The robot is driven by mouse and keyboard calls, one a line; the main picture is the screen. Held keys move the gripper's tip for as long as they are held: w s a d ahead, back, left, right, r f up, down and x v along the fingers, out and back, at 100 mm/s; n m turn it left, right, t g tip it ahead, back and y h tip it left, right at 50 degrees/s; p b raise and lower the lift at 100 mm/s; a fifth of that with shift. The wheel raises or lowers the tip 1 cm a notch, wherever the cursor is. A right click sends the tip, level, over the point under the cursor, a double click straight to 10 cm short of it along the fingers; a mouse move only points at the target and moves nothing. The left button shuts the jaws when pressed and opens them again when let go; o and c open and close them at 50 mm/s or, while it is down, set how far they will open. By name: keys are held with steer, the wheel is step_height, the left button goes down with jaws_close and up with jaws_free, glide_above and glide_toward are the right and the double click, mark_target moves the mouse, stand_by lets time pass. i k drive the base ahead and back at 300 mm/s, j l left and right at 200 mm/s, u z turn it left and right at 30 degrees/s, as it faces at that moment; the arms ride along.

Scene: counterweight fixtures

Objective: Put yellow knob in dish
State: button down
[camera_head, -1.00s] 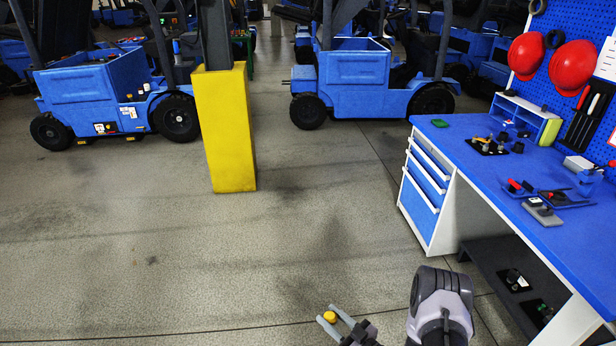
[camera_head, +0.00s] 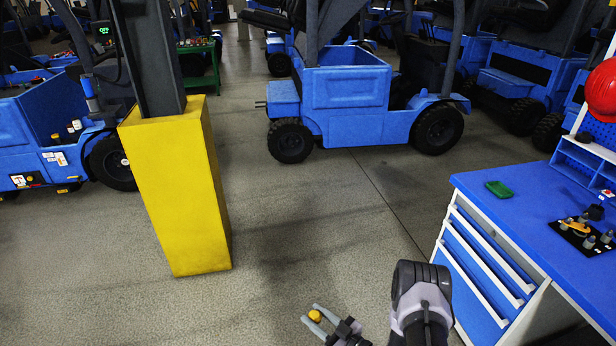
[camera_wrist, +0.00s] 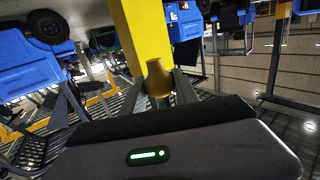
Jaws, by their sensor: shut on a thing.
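My gripper (camera_head: 313,318) is shut on the yellow knob (camera_head: 315,315), low in the head view above the grey floor. In the wrist view the knob (camera_wrist: 158,80) sits between the two fingers, darker and brownish yellow there. A small green item (camera_head: 499,188), which looks like a shallow dish, lies near the far left corner of the blue workbench top (camera_head: 490,215). My gripper is well to the left of the bench and apart from the dish.
A yellow post base (camera_head: 180,190) stands on the floor at left. Blue forklifts (camera_head: 350,105) stand behind. The bench has drawers (camera_head: 482,265) at its near-left end. A black plate (camera_head: 588,232) with small parts lies on the bench. Floor between post and bench is clear.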

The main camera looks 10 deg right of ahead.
mark_target(495, 187)
steer(key=i+z, duration=0.45)
steer(key=i+j+z, duration=0.15)
steer(key=i+z, duration=0.35)
steer(key=i+j+z, duration=0.9)
steer(key=i+j, duration=0.05)
steer(key=i, duration=0.05)
